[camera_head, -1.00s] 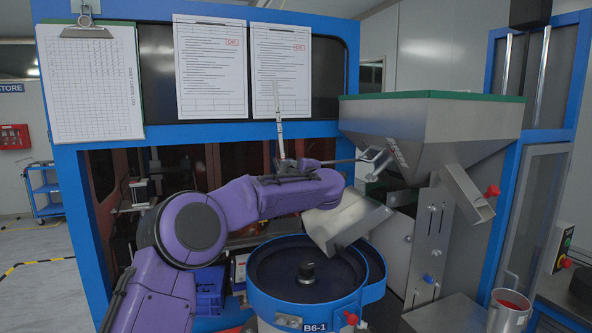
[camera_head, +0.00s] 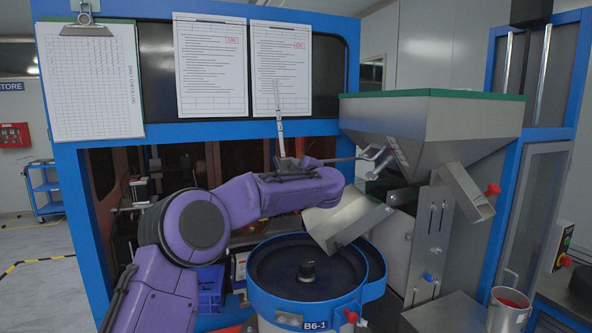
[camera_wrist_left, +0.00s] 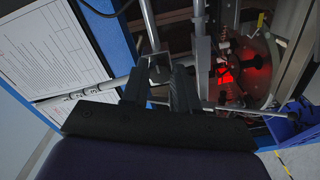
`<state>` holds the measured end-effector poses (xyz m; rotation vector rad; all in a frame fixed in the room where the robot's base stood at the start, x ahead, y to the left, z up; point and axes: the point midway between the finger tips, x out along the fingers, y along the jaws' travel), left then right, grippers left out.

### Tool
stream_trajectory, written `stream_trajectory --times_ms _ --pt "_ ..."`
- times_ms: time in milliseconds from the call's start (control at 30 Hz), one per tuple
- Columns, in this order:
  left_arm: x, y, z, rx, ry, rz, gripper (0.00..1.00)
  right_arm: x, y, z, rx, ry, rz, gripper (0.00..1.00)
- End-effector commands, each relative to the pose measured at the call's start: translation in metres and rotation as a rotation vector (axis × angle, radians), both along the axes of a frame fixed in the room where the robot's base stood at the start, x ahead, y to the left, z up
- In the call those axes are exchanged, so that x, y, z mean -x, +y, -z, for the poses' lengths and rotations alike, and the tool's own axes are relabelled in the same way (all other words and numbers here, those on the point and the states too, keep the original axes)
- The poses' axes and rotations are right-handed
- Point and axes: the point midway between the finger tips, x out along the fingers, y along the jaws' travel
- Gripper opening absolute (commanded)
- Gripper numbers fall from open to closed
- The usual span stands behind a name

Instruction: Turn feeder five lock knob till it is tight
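My left arm reaches in from the left, and its hand (camera_head: 287,166) is in front of the machine's opening, at the lower end of an upright white rod (camera_head: 280,130). In the left wrist view the two dark fingers of my left gripper (camera_wrist_left: 160,78) stand apart. A small grey block with a dark round middle (camera_wrist_left: 158,68) shows between the fingertips. I cannot tell whether the fingers touch it. The white rod carries the numbers 1, 2 and 3 (camera_wrist_left: 82,93). No label reading five is legible. My right gripper is not in view.
A blue-rimmed bowl marked B6-1 (camera_head: 265,303) stands below the arm, with a red knob (camera_head: 351,317) on its side. A metal hopper (camera_head: 430,125) with a chute (camera_head: 345,220) is at the right. Another red knob (camera_head: 493,189) and a blue knob (camera_head: 428,277) are there.

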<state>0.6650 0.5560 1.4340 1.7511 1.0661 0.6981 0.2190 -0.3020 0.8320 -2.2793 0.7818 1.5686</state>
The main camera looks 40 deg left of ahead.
Motion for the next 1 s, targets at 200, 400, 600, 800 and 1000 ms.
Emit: stream_trajectory --times_ms 200,400,600,800,1000 --pt "0.000 0.000 0.000 0.000 0.000 0.000 0.38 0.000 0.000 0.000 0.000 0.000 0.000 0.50" --pt "0.004 -0.010 0.003 -0.001 -0.002 0.003 0.38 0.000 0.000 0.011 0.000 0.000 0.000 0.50" --pt "0.026 -0.052 0.006 -0.003 -0.004 0.003 0.38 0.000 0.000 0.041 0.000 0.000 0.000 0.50" --pt "0.043 -0.084 0.004 -0.001 -0.002 0.001 0.38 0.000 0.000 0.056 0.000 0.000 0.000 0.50" --pt "0.048 -0.092 0.001 0.001 0.001 -0.002 0.38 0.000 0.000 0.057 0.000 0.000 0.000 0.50"
